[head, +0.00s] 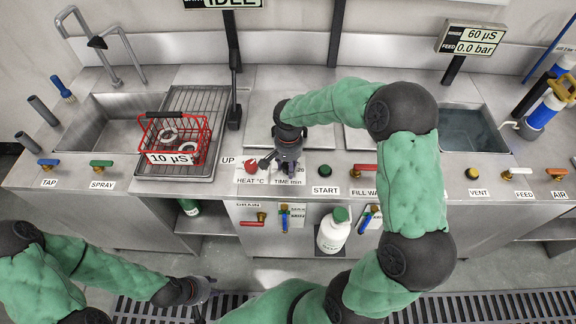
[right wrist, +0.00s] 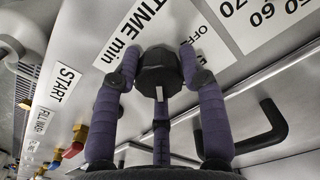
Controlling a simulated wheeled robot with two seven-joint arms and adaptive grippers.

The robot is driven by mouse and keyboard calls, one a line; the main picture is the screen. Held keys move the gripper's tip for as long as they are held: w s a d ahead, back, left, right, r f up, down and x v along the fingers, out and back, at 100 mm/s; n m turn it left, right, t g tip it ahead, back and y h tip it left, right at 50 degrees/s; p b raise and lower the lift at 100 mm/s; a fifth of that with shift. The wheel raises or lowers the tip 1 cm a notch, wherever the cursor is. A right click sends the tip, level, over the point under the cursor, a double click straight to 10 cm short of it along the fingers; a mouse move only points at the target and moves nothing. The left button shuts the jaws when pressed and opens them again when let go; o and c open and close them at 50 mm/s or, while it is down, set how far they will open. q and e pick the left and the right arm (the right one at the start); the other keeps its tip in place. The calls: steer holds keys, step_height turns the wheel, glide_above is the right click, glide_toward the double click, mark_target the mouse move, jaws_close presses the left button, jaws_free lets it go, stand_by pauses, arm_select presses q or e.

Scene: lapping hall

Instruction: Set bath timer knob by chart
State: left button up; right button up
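The timer knob (right wrist: 160,72) is a dark faceted knob with a white pointer line, on the steel panel beside the "TIME min" label (right wrist: 130,30). In the right wrist view, my right gripper (right wrist: 160,62) has its purple-grey fingers around the knob, with fingertips against its left and right sides. In the head view the right gripper (head: 288,160) hides the knob. The red heat knob (head: 252,167) is just left of it. My left gripper (head: 200,290) is low over the floor, away from the panel; its fingers are too unclear to read. The time scale is only partly visible.
A red basket (head: 175,138) tagged "10 µS" sits on the rack at left. A white bottle (head: 333,232) stands below the panel. A black bar handle (right wrist: 255,135) is near the fingers.

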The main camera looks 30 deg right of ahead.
steer(key=o, duration=0.3)
steer(key=shift+w+d+r, duration=0.2)
steer(key=shift+w+d, duration=0.1)
steer(key=shift+w, duration=0.05)
steer(key=shift+f, duration=0.1)
steer(key=shift+s+a, duration=0.1)
steer(key=shift+s, duration=0.05)
step_height(320, 180, up, 12)
stand_by(0.5)
